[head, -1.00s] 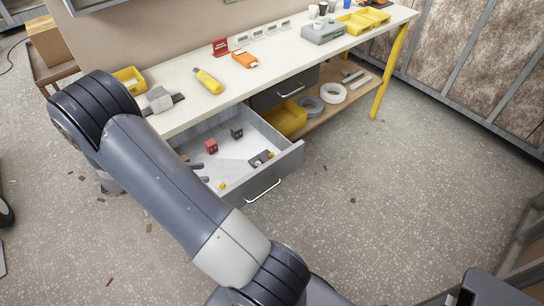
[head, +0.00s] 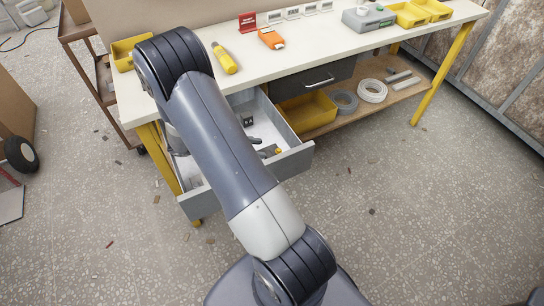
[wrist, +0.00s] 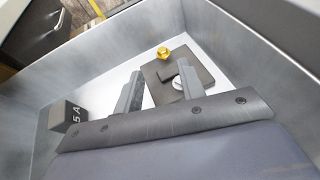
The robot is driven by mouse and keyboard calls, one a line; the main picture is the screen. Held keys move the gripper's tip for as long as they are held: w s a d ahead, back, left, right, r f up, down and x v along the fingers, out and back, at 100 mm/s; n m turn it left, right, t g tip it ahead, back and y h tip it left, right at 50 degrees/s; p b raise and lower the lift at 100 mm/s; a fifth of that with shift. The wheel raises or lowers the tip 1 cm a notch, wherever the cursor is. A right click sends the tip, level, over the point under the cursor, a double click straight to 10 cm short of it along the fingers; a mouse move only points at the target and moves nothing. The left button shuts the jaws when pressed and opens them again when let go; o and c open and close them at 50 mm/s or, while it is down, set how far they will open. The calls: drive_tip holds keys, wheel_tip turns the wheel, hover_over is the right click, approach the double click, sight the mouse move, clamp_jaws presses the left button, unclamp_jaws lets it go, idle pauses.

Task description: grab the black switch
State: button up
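Inside the open drawer, a flat dark plate (wrist: 178,72) with a raised bar lies on the white floor; it may be the black switch. A round silver-white piece (wrist: 178,82) shows at it, partly behind a finger. Nothing is seen held. My arm hides much of the drawer in the head view.
The drawer walls (head: 295,160) enclose the gripper. The workbench top (head: 330,35) above carries a yellow tool (head: 225,58) and an orange item (head: 271,39).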

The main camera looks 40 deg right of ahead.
sight(276, 150)
drive_tip(key=x, duration=0.6)
drive_tip(key=shift+s+d+r, duration=0.1)
drive_tip(key=shift+s+d, duration=0.05)
drive_tip(key=shift+s, duration=0.15)
drive_tip(key=shift+c, duration=0.4)
clamp_jaws()
